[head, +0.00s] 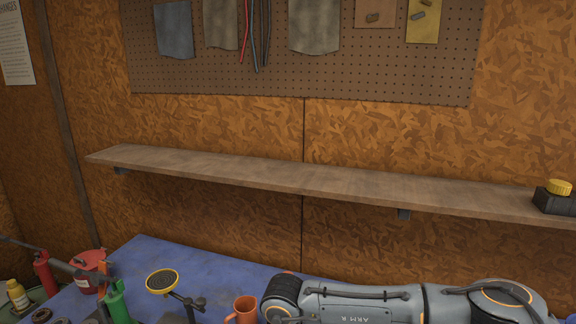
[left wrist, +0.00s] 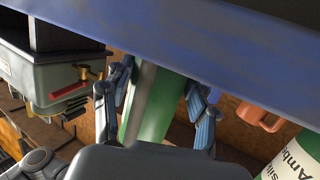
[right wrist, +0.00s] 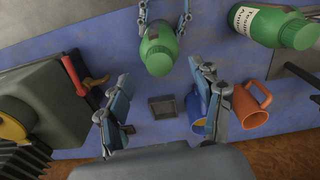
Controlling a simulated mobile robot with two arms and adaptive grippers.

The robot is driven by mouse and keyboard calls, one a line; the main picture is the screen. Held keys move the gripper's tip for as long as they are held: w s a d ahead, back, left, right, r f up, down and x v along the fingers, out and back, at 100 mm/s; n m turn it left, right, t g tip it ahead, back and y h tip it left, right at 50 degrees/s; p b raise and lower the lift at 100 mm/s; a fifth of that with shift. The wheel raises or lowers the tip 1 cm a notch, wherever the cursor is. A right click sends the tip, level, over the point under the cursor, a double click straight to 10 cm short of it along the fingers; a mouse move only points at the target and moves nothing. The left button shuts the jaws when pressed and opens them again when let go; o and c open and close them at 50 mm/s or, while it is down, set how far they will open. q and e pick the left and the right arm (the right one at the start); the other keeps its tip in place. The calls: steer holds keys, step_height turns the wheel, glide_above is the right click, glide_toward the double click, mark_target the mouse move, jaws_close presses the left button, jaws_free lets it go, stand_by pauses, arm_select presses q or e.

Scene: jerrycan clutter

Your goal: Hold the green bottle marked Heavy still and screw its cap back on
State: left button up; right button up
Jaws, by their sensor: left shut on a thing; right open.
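A green bottle (right wrist: 158,50) stands between the fingers of my left gripper in the right wrist view, its rounded green top towards the camera. Its marking is not readable. Whether that top is a separate cap I cannot tell. In the left wrist view my left gripper (left wrist: 158,85) is shut on the green bottle (left wrist: 151,110). My right gripper (right wrist: 162,78) is open and empty, its fingers spread below the bottle's top in the picture, apart from it. A second green bottle (right wrist: 268,26) with a white label is at the upper right. Neither gripper shows in the head view.
A grey jerrycan (right wrist: 38,100) with a red-handled tap is at the left of the right wrist view. An orange mug (right wrist: 250,103), a blue mug (right wrist: 197,112) and a small dark square tray (right wrist: 162,107) are nearby. A shelf (head: 300,180) runs above the blue bench (head: 215,265).

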steer(key=shift+r, duration=0.1)
steer(key=shift+r, duration=1.45)
arm_select(q)
steer(key=o, duration=1.2)
steer(key=shift+o, duration=0.2)
arm_select(e)
step_height(320, 180, up, 12)
